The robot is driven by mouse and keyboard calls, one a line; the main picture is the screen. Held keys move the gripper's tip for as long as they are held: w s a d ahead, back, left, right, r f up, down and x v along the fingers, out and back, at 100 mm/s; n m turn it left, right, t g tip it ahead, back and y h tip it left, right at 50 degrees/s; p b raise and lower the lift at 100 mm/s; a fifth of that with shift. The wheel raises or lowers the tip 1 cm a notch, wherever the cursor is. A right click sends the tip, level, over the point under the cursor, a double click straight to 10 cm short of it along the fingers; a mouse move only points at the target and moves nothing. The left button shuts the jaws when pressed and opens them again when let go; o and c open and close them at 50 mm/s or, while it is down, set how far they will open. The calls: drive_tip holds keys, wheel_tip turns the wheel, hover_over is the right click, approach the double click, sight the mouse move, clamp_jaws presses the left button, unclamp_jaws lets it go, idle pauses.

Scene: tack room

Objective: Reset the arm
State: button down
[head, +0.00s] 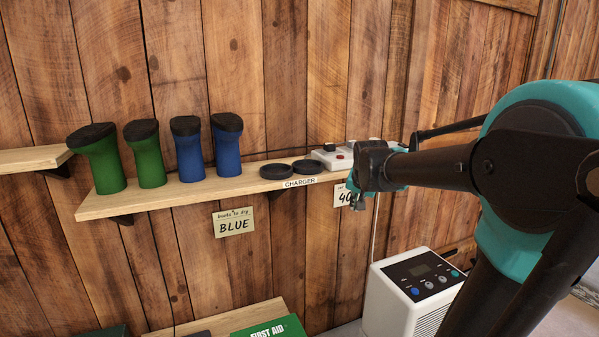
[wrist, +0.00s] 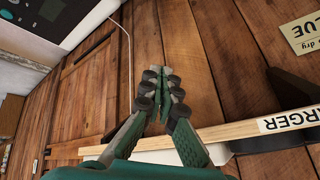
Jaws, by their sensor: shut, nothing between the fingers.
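My gripper (head: 358,203) is at the end of my raised arm, in front of the right end of the wall shelf (head: 150,200) in the head view. My arm reaches in from the right and hides part of that shelf end and a sign. In the wrist view, my gripper (wrist: 162,84) has its fingers drawn together with nothing between them. The shelf edge (wrist: 235,131) crosses behind the fingers there. I cannot tell the exact gap between gripper and shelf.
Two green boots (head: 105,165) and two blue boots (head: 228,150) stand on the shelf, beside black round pads (head: 276,171) and a white charger (head: 333,158). A white machine (head: 395,297) stands below my arm. A green first aid box (head: 270,328) is low in front.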

drive_tip(key=s+f+n+g, duration=0.2)
drive_tip(key=s+f+n, duration=0.2)
drive_tip(key=s+f, duration=1.6)
drive_tip(key=s+d, duration=0.1)
drive_tip(key=s, duration=0.3)
drive_tip(key=shift+n, duration=0.4)
drive_tip(key=shift+f, duration=0.1)
